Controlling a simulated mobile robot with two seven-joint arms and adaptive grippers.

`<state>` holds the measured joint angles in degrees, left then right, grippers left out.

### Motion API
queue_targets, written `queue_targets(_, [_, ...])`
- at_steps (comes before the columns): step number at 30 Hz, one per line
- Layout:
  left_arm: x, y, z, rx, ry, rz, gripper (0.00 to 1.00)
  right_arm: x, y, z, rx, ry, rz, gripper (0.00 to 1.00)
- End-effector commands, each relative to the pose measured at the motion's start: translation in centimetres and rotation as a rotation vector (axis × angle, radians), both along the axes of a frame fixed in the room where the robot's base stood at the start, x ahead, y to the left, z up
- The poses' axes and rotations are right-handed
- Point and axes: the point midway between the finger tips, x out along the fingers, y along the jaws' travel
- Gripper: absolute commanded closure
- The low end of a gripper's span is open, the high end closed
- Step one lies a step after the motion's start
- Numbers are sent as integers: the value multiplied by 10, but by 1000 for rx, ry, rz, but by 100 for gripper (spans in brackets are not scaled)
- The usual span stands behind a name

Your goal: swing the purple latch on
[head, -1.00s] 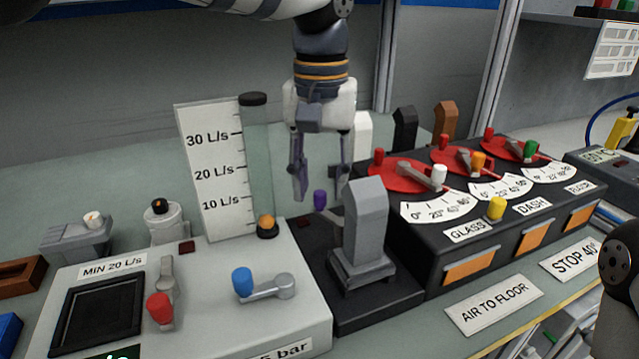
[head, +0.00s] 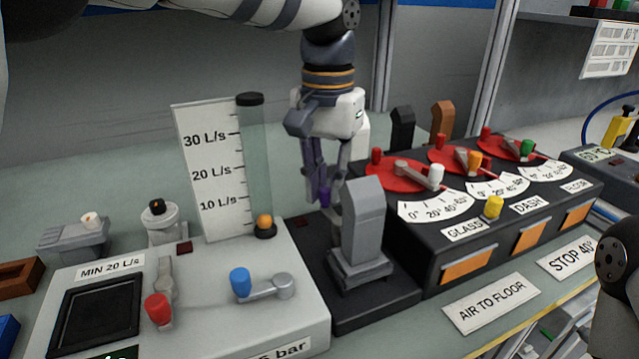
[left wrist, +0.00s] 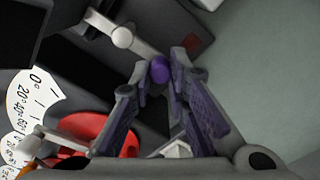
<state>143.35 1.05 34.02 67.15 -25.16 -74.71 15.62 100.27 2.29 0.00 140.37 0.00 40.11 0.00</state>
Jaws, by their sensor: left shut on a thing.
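The purple latch's knob (head: 325,197) shows at the left side of a grey upright block (head: 364,225) on the black base, partly hidden by my fingers. In the left wrist view the purple knob (left wrist: 160,70) sits between my fingertips, at the end of a light grey lever (left wrist: 138,50). My left gripper (head: 326,198) points down from above and is shut on the purple knob. Its fingertips also show in the left wrist view (left wrist: 160,76). My right gripper is not in view.
A panel with a blue-knobbed lever (head: 262,286) and a red-knobbed lever (head: 159,305) lies to the left. A clear flow tube (head: 255,165) stands close left of my gripper. A black box with red dials (head: 400,175) stands to the right.

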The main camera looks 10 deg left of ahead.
Motion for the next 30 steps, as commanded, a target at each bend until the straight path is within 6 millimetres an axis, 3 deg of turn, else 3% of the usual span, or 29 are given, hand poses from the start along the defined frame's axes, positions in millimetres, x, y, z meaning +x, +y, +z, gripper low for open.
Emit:
queue_targets(11, [3, -4, 0, -2, -1, -85, 100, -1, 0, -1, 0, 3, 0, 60])
queue_targets(12, [3, -4, 0, -2, -1, -84, 82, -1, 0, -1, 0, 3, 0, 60])
queue_targets(15, [3, -4, 0, -2, -1, -84, 64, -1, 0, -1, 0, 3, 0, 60])
queue_targets(25, [3, -3, 6, -2, -3, -82, 64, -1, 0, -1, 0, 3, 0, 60])
queue_targets(30, [4, -4, 46, -1, -8, -81, 64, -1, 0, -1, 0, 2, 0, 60])
